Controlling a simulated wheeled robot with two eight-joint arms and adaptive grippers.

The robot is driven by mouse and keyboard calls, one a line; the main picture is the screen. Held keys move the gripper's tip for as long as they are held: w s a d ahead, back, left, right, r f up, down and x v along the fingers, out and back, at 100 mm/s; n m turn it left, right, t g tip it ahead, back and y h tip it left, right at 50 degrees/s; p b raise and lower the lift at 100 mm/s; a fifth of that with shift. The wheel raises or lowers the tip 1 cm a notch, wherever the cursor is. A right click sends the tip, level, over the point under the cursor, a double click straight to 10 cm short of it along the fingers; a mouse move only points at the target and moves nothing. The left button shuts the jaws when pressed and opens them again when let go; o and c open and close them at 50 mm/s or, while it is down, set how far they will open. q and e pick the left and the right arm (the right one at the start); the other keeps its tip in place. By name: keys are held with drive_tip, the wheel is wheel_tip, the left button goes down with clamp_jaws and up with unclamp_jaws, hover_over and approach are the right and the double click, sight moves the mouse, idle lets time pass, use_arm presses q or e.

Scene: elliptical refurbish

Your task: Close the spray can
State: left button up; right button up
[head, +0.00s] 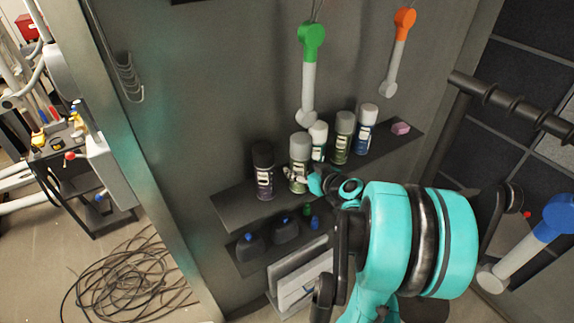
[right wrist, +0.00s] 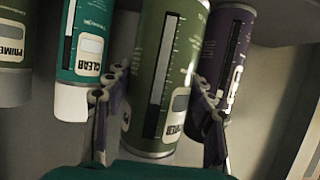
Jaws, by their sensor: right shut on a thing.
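An olive-green spray can (head: 299,157) with a grey cap stands upright on the upper wall shelf. In the right wrist view the green can (right wrist: 172,45) fills the space between the fingers. My right gripper (head: 295,177) is shut on the can, with one finger (right wrist: 108,105) and the other (right wrist: 211,120) on either side of it. My teal right arm hides part of the shelf. My left gripper is not in view.
A dark purple can (head: 263,170) stands left of the held can. A teal can with a white cap (head: 318,140), another green can (head: 342,137) and a blue can (head: 366,128) stand to the right.

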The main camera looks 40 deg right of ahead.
drive_tip(key=w, duration=0.6)
drive_tip(key=shift+w+d, duration=0.15)
drive_tip(key=shift+d, duration=0.2)
drive_tip(key=f, duration=0.1)
drive_tip(key=w+f+b, duration=0.1)
drive_tip(key=f, duration=0.1)
drive_tip(key=shift+w+d, duration=0.1)
drive_tip(key=shift+w, duration=0.05)
drive_tip(key=shift+f, duration=0.3)
drive_tip(key=shift+r, duration=0.1)
drive_tip(key=shift+b, duration=0.3)
